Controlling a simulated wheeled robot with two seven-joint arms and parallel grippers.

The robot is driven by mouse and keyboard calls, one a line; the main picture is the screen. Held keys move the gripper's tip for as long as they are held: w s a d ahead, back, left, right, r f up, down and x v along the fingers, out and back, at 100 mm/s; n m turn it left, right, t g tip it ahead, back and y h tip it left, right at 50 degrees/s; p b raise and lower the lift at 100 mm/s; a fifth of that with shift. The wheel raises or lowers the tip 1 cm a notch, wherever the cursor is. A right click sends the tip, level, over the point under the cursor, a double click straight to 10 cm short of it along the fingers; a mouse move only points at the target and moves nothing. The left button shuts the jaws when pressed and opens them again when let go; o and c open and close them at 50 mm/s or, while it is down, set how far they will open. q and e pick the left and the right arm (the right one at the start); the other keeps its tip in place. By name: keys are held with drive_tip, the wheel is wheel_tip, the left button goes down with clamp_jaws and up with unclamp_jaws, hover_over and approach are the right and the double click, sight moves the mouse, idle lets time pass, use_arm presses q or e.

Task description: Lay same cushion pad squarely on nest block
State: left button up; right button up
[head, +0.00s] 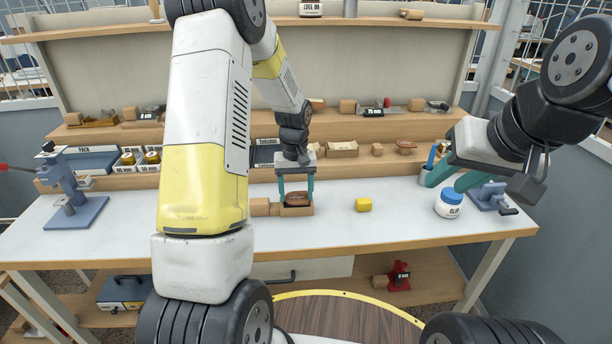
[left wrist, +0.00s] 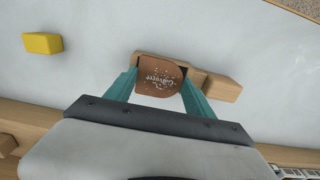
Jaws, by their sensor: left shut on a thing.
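My left gripper (head: 297,192) points straight down at the middle of the table. It is shut on a brown cushion pad (head: 298,199) with pale lettering on its top. The pad also shows between the teal fingers in the left wrist view (left wrist: 160,80). The wooden nest block (head: 297,212) is directly under the pad and shows around its edge in the left wrist view (left wrist: 197,80). The pad looks slightly turned relative to the block. I cannot tell whether it rests fully on it. My right gripper (head: 452,180) is empty, its fingers apart, above the table's right side.
A yellow block (head: 363,204) lies to the right. A blue press (head: 70,195) stands at the left. The front middle tabletop is clear.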

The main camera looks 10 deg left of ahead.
use_arm(q)
drive_tip(key=shift+s+f, duration=0.15)
drive_tip(key=shift+f, duration=0.35)
idle(0.8)
drive_tip(key=o, duration=1.3)
drive_tip(key=shift+o, duration=0.4)
drive_tip(key=shift+s+a+f, duration=0.1)
drive_tip(key=shift+a, duration=0.1)
drive_tip(key=r, duration=0.8)
drive_tip(key=shift+w+d, duration=0.25)
drive_tip(key=shift+r, duration=0.25)
